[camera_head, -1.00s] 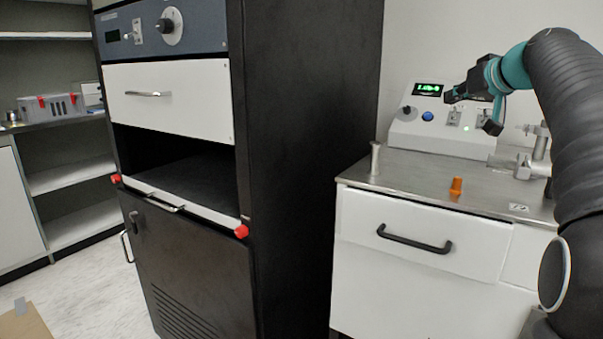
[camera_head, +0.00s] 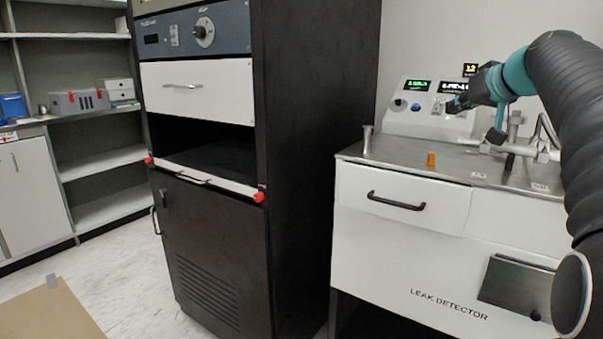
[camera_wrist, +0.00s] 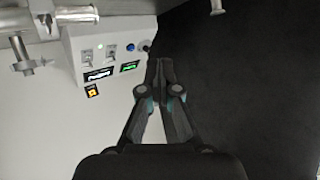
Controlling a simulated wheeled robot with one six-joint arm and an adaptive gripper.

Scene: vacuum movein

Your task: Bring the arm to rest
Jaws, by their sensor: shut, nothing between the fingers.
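My gripper (camera_head: 456,104) is held up at the right in the head view, in front of the control panel of the leak detector (camera_head: 396,262). It also shows in the wrist view (camera_wrist: 160,62), with its two fingertips together and nothing between them. My arm reaches in from the right edge of the head view, bent over at the top. The panel (camera_head: 410,116) has lit displays, switches and a blue button. I cannot tell how far the fingertips are from the panel.
A tall black cabinet (camera_head: 310,170) with an open bay stands left of the leak detector. An orange piece (camera_head: 431,159) and metal pipe fittings (camera_head: 512,142) stand on the steel top. Shelves (camera_head: 105,155) line the far left. A cardboard sheet (camera_head: 50,312) lies on the floor.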

